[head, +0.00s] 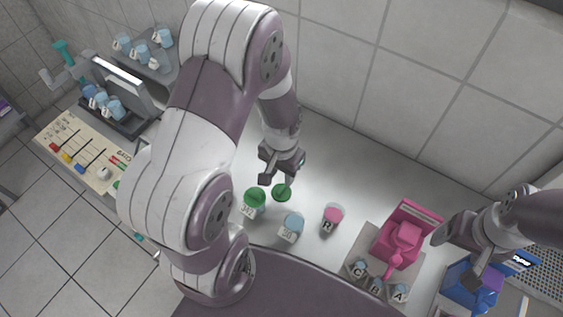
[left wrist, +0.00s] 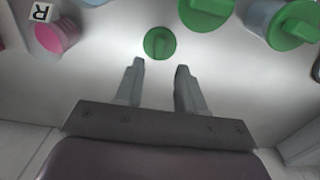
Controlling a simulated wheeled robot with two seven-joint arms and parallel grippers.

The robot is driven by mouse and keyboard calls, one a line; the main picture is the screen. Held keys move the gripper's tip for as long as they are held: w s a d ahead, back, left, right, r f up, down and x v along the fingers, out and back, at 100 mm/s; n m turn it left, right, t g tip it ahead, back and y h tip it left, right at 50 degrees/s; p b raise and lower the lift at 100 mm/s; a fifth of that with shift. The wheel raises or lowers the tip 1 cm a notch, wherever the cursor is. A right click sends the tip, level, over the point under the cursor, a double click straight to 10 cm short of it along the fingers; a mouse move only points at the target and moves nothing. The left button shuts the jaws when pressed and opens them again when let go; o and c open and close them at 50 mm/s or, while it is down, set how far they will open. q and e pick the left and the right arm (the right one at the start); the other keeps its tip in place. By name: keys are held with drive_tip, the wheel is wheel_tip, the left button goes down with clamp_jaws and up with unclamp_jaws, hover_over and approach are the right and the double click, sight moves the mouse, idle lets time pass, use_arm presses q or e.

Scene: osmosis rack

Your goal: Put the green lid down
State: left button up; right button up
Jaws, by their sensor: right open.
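A small green lid (left wrist: 160,43) with a raised grip lies on the bright worktop just beyond my left fingertips (left wrist: 160,68) in the left wrist view. The left fingers are apart, with a clear gap and nothing between them. In the head view a green lid (head: 282,192) shows right below my left gripper (head: 281,179). Another green lid (head: 255,196) tops a labelled jar to its left. The left wrist view shows two larger green lids, one (left wrist: 205,8) at the top edge and one (left wrist: 292,25) on a bluish jar. My right gripper (head: 462,256) is open at the right.
A pale blue jar (head: 292,222) and a pink jar (head: 333,213) marked R stand close by. A pink device (head: 402,238) with several small labelled vials and a blue box (head: 468,286) are further right. The worktop behind the jars (head: 345,165) is clear.

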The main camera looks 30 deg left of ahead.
sight(282, 189)
use_arm(q)
drive_tip(key=s+d+r, duration=0.1)
drive_tip(key=s+r, duration=0.1)
drive_tip(key=r, duration=0.3)
drive_tip(key=s+d+r+t, duration=0.1)
drive_tip(key=d+r, duration=0.1)
drive_tip(key=r, duration=0.3)
drive_tip(key=shift+s+r+n, duration=0.15)
drive_tip(key=shift+s+n, duration=0.25)
drive_tip(key=shift+w+a, duration=0.1)
drive_tip(key=shift+w, duration=0.05)
